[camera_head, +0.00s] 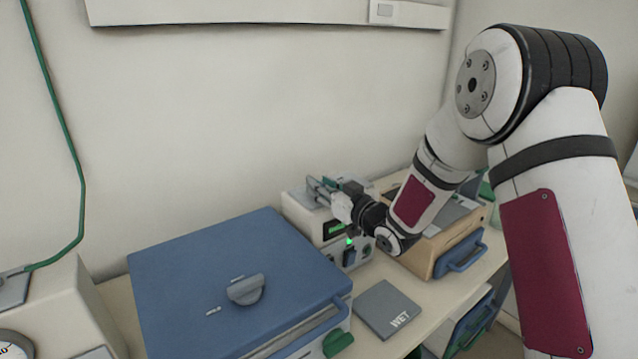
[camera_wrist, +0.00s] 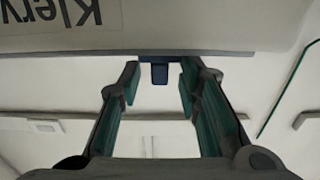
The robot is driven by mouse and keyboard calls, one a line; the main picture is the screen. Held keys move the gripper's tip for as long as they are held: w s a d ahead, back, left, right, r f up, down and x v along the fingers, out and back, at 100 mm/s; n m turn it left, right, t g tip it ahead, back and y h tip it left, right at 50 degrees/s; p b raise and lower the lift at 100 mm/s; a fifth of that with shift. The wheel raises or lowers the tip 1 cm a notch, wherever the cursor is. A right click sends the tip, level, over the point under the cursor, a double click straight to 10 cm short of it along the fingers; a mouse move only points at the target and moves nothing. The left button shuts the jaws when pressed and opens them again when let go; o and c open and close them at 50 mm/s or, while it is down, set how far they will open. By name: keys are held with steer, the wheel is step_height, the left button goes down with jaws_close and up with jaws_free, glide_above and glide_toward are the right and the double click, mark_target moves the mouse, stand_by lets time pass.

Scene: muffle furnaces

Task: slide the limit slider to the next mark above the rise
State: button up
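My gripper (camera_head: 322,187) is at the top of a white instrument box (camera_head: 300,215) in the head view. In the wrist view my gripper (camera_wrist: 158,82) is open, with one finger on each side of a small dark blue tab (camera_wrist: 159,74), which may be the limit slider. Gaps show between the tab and both fingers, so nothing is held. The tab sticks out from a blue strip along the edge of a pale housing (camera_wrist: 215,22) with upside-down lettering. No scale marks or rise can be made out. In the head view my wrist hides part of the box front.
A blue-lidded box (camera_head: 200,265) with a grey knob stands front left. A grey pad marked WET (camera_head: 388,308) lies before the white box. A wooden box with a blue handle (camera_head: 460,252) stands right. The wall (camera_head: 250,110) is close behind.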

steer(key=shift+w+a, duration=0.45)
steer(key=shift+w, duration=0.15)
steer(key=shift+c, duration=0.6)
jaws_close()
steer(key=w+d+b, duration=0.1)
steer(key=w+d, duration=0.1)
steer(key=w+d+b, duration=0.1)
steer(key=w+d, duration=0.1)
steer(key=d, duration=0.1)
steer(key=w+d+b, duration=0.1)
steer(key=d+b, duration=0.1)
steer(key=shift+w+d, duration=0.4)
steer(key=shift+w+d+r, duration=0.1)
steer(key=shift+w+d, duration=0.1)
steer(key=shift+d, duration=0.3)
steer(key=shift+o, duration=0.6)
jaws_free()
steer(key=shift+w+d, duration=0.1)
steer(key=v, duration=1.2)
